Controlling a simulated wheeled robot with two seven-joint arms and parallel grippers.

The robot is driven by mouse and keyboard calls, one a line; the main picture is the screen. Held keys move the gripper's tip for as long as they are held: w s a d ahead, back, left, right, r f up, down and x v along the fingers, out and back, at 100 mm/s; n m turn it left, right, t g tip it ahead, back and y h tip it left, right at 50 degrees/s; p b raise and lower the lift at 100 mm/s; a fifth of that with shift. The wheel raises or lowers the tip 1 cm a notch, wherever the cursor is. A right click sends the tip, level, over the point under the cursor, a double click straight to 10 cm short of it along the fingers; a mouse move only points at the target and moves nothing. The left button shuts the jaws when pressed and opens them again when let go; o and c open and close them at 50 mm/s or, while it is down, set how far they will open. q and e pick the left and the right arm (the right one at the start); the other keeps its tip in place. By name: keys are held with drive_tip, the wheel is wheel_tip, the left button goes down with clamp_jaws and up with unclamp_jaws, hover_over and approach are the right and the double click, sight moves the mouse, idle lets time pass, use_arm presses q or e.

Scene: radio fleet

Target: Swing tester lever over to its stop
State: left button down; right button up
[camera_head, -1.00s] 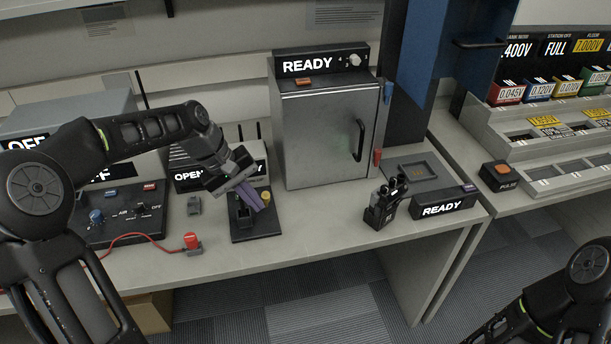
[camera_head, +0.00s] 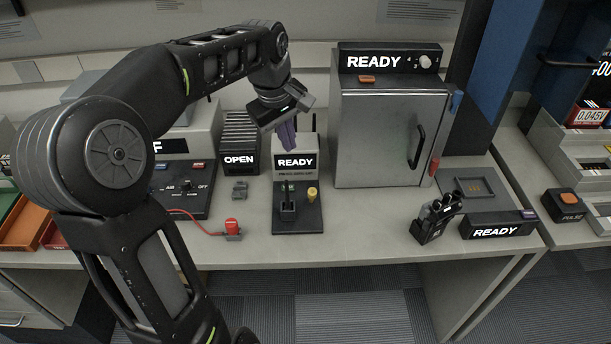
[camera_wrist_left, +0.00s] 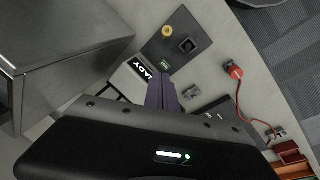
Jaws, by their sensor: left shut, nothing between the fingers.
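The tester is a small grey box with a READY sign (camera_head: 295,162) and a black base plate (camera_head: 298,222) in front of it. On the plate stand a dark block with an upright part (camera_head: 288,203) and a yellow-topped post (camera_head: 312,193); I cannot tell for certain which is the lever. In the left wrist view the yellow top (camera_wrist_left: 167,31) and the dark socket-like block (camera_wrist_left: 187,45) show apart. My left gripper (camera_head: 288,145) has its purple fingers shut and empty, above and in front of the READY box, clear of the plate. My right gripper is out of view.
A grey oven-like cabinet (camera_head: 378,135) stands right of the tester. A grey clip (camera_head: 240,190) and a red plug (camera_head: 232,226) with a red cable lie to the left. A black holder (camera_head: 435,218) stands to the right. The bench front is clear.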

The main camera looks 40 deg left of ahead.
sight(312, 196)
use_arm(q)
drive_tip(key=w+d+f+p, duration=0.1)
drive_tip(key=d+f, duration=0.2)
drive_tip(key=f, duration=0.8)
drive_tip(key=shift+w+d+p, duration=0.15)
drive_tip(key=shift+d+p, duration=0.05)
drive_tip(key=shift+p, duration=0.1)
drive_tip(key=shift+f, duration=0.1)
